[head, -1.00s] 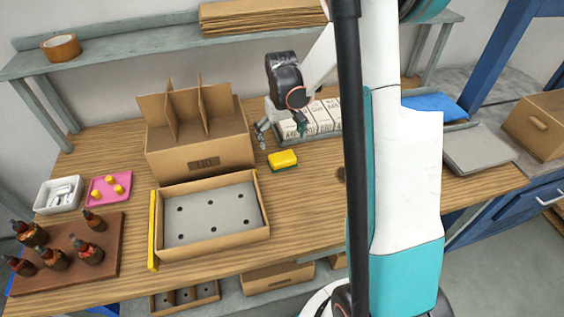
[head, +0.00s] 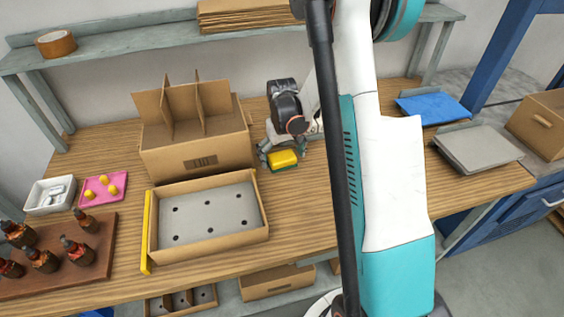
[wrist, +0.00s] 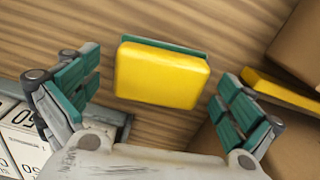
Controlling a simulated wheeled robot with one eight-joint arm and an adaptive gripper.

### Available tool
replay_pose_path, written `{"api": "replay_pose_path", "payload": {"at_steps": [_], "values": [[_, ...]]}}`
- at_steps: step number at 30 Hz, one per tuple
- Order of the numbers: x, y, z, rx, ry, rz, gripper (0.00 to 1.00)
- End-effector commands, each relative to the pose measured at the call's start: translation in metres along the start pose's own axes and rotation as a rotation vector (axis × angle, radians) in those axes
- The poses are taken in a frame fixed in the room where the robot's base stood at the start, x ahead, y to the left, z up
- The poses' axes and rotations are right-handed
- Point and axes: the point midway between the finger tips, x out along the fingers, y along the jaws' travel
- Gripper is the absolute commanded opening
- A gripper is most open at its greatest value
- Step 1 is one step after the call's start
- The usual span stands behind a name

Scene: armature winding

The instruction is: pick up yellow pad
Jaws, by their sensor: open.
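The yellow pad (head: 283,159) lies on the wooden table, right of the divided cardboard box. It is a yellow block with a green layer under it. In the wrist view the yellow pad (wrist: 162,75) sits between my gripper's two green-padded fingers, with a gap on each side. My gripper (wrist: 160,95) is open and empty. In the head view my gripper (head: 283,150) is low over the pad, with a finger at its left; its right finger is hard to make out there.
A divided cardboard box (head: 195,150) stands left of my gripper. A shallow cardboard tray with a grey perforated insert (head: 207,213) lies in front of it. White printed boxes (wrist: 20,135) show near my gripper at lower left. The table right of the tray is clear.

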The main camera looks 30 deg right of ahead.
Motion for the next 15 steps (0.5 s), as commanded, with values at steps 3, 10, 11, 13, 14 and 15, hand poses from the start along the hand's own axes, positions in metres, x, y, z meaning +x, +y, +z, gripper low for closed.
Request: {"api": "replay_pose_path", "payload": {"at_steps": [3, 10, 11, 13, 14, 15], "values": [[-0.0006, 0.0000, 0.0000, 0.000, 0.000, 0.000, 0.86], [-0.0006, 0.0000, 0.0000, 0.000, 0.000, 0.000, 0.51], [-0.0005, 0.0000, 0.0000, 0.000, 0.000, 0.000, 0.51], [-0.0005, 0.0000, 0.0000, 0.000, 0.000, 0.000, 0.51], [-0.0005, 0.0000, 0.0000, 0.000, 0.000, 0.000, 0.51], [-0.0005, 0.0000, 0.0000, 0.000, 0.000, 0.000, 0.51]]}}
